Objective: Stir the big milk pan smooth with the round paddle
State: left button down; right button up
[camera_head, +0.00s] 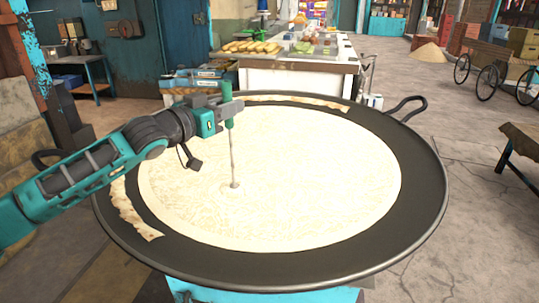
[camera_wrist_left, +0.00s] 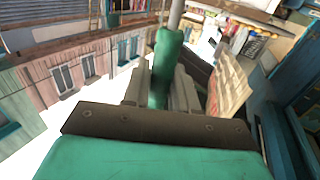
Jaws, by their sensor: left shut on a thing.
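The big milk pan (camera_head: 415,205) is a wide, dark, shallow pan with a round pool of cream-coloured milk (camera_head: 310,170) in its middle. My left gripper (camera_head: 230,108) is above the left part of the milk, shut on the green handle of the paddle (camera_head: 232,150). The green handle also shows between the fingers in the left wrist view (camera_wrist_left: 166,68). The paddle's thin shaft goes down nearly upright, and its lower end meets the milk left of centre. The round head is mostly hidden in the milk. My right gripper is not in view.
Pale strips of dried milk skin lie on the pan's left rim (camera_head: 128,212) and back rim (camera_head: 300,100). A loop handle (camera_head: 408,106) stands at the back right. A counter with food (camera_head: 290,72) is behind the pan. Carts and a table stand at right; the floor between is open.

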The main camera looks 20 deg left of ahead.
aim_at(223, 90)
pick_arm(q)
notch_tip(223, 90, up, 3)
jog(key=shift+r+p, duration=0.15)
jog(key=shift+p, duration=0.5)
jog(key=shift+r, duration=2.75)
jog(key=shift+r, duration=1.7)
